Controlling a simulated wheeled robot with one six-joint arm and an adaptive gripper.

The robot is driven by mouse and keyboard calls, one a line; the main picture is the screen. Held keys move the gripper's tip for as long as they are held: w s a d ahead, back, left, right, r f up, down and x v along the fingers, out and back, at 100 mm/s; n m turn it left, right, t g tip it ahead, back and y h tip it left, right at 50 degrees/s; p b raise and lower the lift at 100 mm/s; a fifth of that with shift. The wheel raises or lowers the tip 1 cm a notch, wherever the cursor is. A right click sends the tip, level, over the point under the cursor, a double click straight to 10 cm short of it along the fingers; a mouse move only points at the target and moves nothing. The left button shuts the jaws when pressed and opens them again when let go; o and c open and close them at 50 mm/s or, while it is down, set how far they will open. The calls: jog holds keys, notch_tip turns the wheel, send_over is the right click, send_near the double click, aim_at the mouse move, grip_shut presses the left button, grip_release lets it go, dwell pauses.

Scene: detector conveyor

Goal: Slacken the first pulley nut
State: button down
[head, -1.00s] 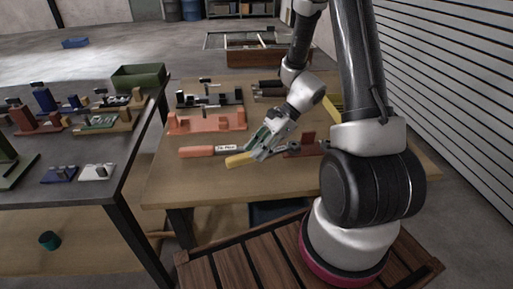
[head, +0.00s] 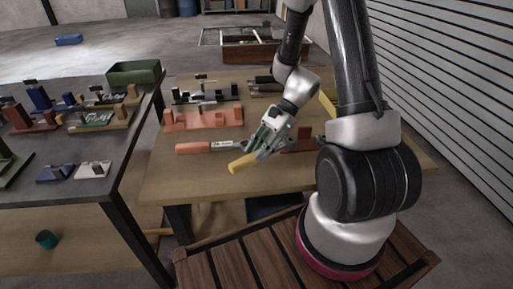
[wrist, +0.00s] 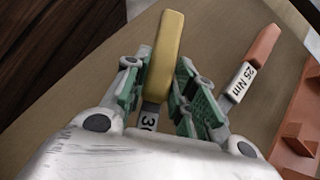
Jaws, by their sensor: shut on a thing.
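My gripper (head: 268,143) is shut on a yellow-handled tool (head: 243,162) over the near part of the wooden table. In the wrist view the yellow handle (wrist: 165,45) sticks out between the green-padded fingers (wrist: 158,75). Its metal shank bears a label starting with "30", and the rest is hidden by my gripper. An orange-handled tool (head: 195,148) lies on the table beside it; in the wrist view its label (wrist: 240,80) reads "25 Nm". I cannot make out a pulley nut in either view.
An orange rack (head: 203,120) and a dark fixture (head: 205,96) stand behind the tools. A dark red block (head: 298,140) is right of my gripper. The dark table (head: 60,192) at left bears several fixtures and a green bin (head: 133,73). The wooden table's front is clear.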

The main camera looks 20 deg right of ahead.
jog(key=shift+s, duration=0.4)
jog(key=shift+s+d+n+g+h, duration=0.2)
jog(key=shift+s+n+g, duration=0.2)
jog(key=shift+s+n, duration=0.15)
jog(key=shift+s+d+n+g+h, duration=0.1)
jog(key=shift+s+d+n+g, duration=0.1)
jog(key=shift+s+n+g, duration=0.3)
jog(key=shift+s+d+n, duration=0.15)
jog(key=shift+s+n, duration=0.05)
jog(key=shift+n, duration=0.15)
jog(key=shift+s+d+n+g+h, duration=0.3)
jog(key=shift+s+d+n+g, duration=0.05)
jog(key=shift+s+n+g, duration=0.3)
jog(key=shift+s+d+n+g+h, duration=0.5)
jog(key=shift+s+d+n, duration=0.15)
jog(key=shift+s+n, duration=0.2)
jog(key=shift+w, duration=0.1)
